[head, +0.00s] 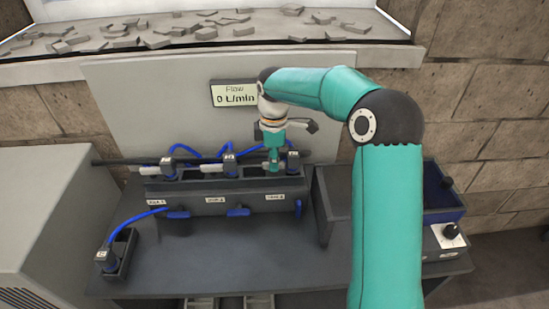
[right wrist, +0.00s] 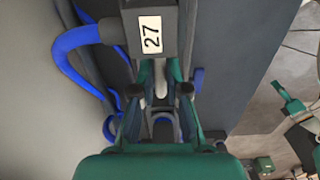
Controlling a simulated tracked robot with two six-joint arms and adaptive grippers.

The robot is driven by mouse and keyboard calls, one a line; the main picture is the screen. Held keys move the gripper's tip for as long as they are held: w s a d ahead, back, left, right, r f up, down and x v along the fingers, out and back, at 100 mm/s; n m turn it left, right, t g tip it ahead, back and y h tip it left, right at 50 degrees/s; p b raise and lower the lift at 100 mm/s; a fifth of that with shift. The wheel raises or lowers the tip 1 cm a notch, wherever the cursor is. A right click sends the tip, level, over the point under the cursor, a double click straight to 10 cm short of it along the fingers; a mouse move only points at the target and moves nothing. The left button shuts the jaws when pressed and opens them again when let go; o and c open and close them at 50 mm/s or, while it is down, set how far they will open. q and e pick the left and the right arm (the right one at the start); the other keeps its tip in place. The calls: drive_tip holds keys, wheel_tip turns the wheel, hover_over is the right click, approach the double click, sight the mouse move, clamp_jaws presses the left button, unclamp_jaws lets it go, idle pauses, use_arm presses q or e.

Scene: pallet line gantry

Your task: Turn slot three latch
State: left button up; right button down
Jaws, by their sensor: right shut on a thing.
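A dark slotted block (head: 225,190) stands on the bench with blue latches on its front face. The slot three latch (head: 298,208) is at the right end and looks upright, while the other two latches (head: 178,214) (head: 238,211) lie level. My right gripper (head: 275,163) points down at the right-hand slot, above and behind that latch. In the right wrist view, my right gripper (right wrist: 160,92) is shut on the connector numbered 27 (right wrist: 122,28), around its pale stem; the exact contact is partly hidden. My left gripper is not in view.
Two more hosed connectors (head: 168,165) (head: 228,162) sit in the left and middle slots. Another stands in a small holder (head: 118,262) at front left. A dark blue bin (head: 440,212) and a knob box (head: 450,240) are at right. A flow display (head: 234,94) reads 0.

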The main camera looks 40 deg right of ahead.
idle(0.5)
drive_tip(key=c, duration=1.5)
unclamp_jaws()
drive_tip(key=shift+o, duration=0.2)
wheel_tip(320, 180, up, 12)
